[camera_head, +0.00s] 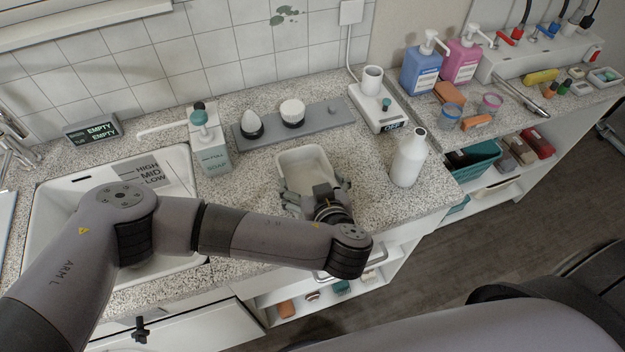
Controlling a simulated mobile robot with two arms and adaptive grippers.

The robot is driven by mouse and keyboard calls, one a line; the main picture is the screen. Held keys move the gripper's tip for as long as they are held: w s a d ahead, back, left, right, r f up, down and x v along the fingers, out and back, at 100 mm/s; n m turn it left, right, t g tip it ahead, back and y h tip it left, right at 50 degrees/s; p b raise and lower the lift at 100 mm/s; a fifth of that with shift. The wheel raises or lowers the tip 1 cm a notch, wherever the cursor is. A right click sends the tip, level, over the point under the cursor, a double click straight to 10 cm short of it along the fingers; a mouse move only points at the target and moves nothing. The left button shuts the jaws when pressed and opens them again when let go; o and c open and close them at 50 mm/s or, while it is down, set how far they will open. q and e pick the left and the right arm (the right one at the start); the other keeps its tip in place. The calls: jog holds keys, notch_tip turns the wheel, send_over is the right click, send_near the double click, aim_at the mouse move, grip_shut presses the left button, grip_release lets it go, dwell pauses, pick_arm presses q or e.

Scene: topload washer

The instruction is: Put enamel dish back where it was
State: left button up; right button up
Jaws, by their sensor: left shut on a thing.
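The enamel dish (305,160) is a white, rounded rectangular dish over the speckled counter, in front of the grey tray. My left gripper (318,192) is at the dish's near side and is shut on it. The gripper and wrist hide the near part of the dish. I cannot tell whether the dish touches the counter or is held just above it. My right gripper is not in view.
A soap bottle (208,143) stands left of the dish, by the sink (160,166). A grey tray (250,137) with small items lies behind. A white bottle (409,158) stands to the right. A scale (377,112) bears a white cup. Counter between dish and bottle is clear.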

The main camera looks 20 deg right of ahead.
pick_arm(q)
jog(key=o, duration=1.5)
jog(key=shift+o, duration=1.1)
jog(key=shift+s, duration=0.1)
jog(key=b+v, duration=0.2)
jog(key=v, duration=0.5)
jog(key=shift+s+f, duration=0.15)
jog(key=shift+r+p+v, duration=0.25)
jog(key=shift+p+v, duration=2.15)
jog(key=shift+p, duration=0.8)
